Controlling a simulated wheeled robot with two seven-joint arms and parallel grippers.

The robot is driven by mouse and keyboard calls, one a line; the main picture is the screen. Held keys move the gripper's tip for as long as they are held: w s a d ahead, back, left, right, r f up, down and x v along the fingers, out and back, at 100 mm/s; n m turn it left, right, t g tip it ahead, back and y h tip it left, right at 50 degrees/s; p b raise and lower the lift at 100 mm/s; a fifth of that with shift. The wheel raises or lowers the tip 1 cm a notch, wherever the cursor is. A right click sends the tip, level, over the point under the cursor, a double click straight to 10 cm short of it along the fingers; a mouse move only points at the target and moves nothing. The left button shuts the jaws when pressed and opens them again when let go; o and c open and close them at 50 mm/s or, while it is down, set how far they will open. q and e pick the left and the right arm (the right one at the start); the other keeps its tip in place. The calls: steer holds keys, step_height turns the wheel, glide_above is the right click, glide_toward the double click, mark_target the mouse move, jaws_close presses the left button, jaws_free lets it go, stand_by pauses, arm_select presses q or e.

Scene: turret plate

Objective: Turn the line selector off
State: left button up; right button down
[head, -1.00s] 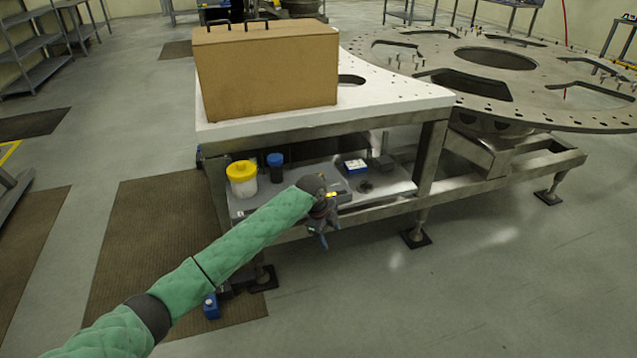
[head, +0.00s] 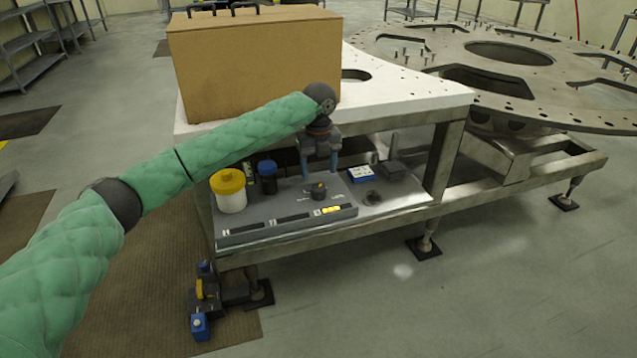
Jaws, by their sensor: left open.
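The line selector (head: 319,190) is a small dark rotary knob on a grey panel (head: 262,217) with several labels and a yellow lit mark near its right end. The panel lies on the lower shelf of the table. My left gripper (head: 320,176) points down from above, with its two blue-grey fingers apart and nothing between them. The fingertips appear just above or behind the knob; I cannot tell whether they touch it. The knob's exact pointing direction is too small to read. My right gripper is not in view.
A yellow-lidded white jar (head: 229,192) and a blue-capped dark jar (head: 267,178) stand left of the gripper. A blue-white box (head: 362,174) lies to the right. A cardboard box (head: 250,62) sits on the white tabletop (head: 415,97) above the shelf.

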mark_target(319, 188)
arm_select(q)
steer(key=shift+s+f, duration=0.1)
steer(key=shift+f, duration=3.55)
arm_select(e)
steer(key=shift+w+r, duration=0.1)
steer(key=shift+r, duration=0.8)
arm_select(q)
steer(key=shift+c, duration=0.2)
steer(key=shift+p, duration=0.3)
steer(key=c, duration=0.9)
